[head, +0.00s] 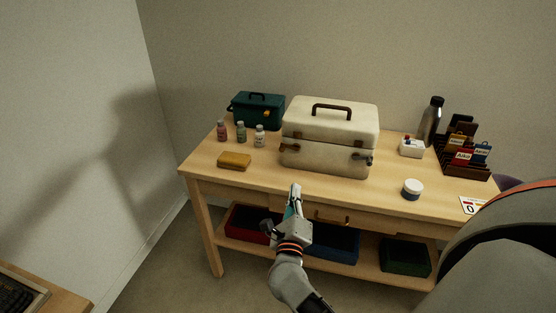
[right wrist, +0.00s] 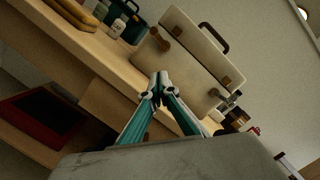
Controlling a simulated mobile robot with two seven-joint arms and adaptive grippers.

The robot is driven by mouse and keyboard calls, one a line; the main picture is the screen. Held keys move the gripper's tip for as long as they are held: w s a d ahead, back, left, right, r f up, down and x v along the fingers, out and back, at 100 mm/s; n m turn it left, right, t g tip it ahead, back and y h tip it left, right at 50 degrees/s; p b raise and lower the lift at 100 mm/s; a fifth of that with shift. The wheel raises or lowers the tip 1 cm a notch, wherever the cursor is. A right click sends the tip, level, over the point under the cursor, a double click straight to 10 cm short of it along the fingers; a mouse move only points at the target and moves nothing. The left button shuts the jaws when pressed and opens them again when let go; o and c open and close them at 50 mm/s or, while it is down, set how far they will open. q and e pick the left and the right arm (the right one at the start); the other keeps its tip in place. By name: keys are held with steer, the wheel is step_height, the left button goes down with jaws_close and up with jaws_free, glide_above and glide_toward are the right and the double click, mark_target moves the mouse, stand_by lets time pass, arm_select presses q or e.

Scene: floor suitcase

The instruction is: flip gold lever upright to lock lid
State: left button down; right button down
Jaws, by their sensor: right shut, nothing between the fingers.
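A cream case (head: 326,152) with a dark carrying handle on its lid stands on the wooden table, lid down. It also shows tilted in the right wrist view (right wrist: 190,62). A brownish lever (head: 284,147) sits at its front left corner, also seen in the right wrist view (right wrist: 157,38). A greyer metal lever (head: 366,158) sits at its front right corner. I cannot tell for sure which is the gold one. My right gripper (head: 295,190) is shut and empty, in front of the table edge and apart from the case; its fingertips meet in the right wrist view (right wrist: 158,90).
Bins (head: 405,257) sit on the lower shelf.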

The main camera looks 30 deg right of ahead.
steer(key=x, duration=1)
steer(key=shift+w+r, duration=0.1)
steer(key=shift+w+a+r, duration=0.65)
steer(key=shift+w+r, duration=0.1)
steer(key=shift+w, duration=0.05)
steer(key=shift+w+a+r, duration=0.35)
steer(key=shift+w, duration=0.05)
arm_select(q)
steer(key=shift+s, duration=0.1)
steer(key=shift+s+f, duration=0.1)
steer(key=shift+f, duration=0.1)
